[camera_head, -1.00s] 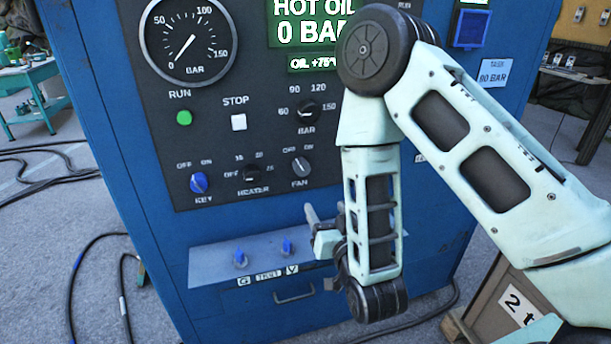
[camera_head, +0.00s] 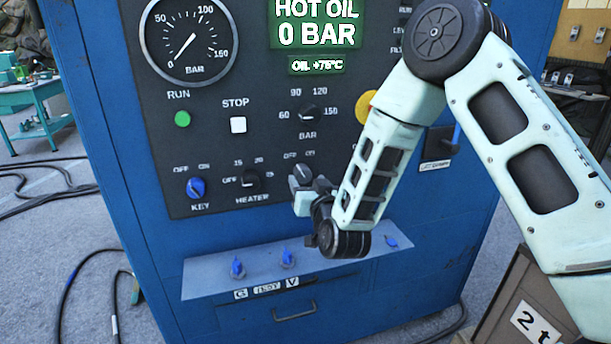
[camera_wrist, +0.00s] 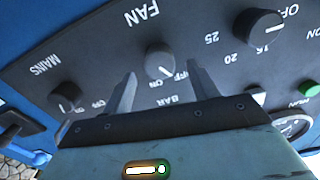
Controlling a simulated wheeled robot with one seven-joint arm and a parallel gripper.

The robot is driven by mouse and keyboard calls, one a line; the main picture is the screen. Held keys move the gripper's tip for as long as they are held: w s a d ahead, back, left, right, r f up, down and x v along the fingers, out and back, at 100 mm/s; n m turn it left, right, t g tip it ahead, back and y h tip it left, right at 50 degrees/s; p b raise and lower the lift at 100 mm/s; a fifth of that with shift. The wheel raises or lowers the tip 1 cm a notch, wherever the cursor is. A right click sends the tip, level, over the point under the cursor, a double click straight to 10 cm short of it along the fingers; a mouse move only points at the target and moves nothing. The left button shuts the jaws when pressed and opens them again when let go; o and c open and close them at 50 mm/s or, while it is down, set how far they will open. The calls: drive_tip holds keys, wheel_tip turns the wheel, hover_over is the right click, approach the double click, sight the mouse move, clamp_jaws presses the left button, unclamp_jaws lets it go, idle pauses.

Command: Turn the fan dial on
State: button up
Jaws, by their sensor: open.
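The fan dial (camera_head: 303,171) is a small dark round knob on the grey panel of the blue cabinet, right of the heater dial. In the wrist view the fan dial (camera_wrist: 159,64) appears upside down, with its white mark towards OFF. My gripper (camera_head: 302,190) is just below and in front of it, partly covering this area in the head view. In the wrist view my gripper (camera_wrist: 162,84) is open and empty. Its two fingers are spread left and right of the dial; whether they touch the panel cannot be told.
The heater dial (camera_head: 250,180) and blue key switch (camera_head: 196,188) are to the left. The bar dial (camera_head: 309,113) is above. A mains dial (camera_wrist: 65,96) is at the left of the wrist view. A ledge (camera_head: 210,280) with blue valves juts out below.

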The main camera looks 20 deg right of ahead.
sight(302, 173)
drive_tip(key=shift+w, duration=1.4)
drive_tip(key=shift+c, duration=0.3)
drive_tip(key=c, duration=0.9)
drive_tip(key=shift+c, duration=0.2)
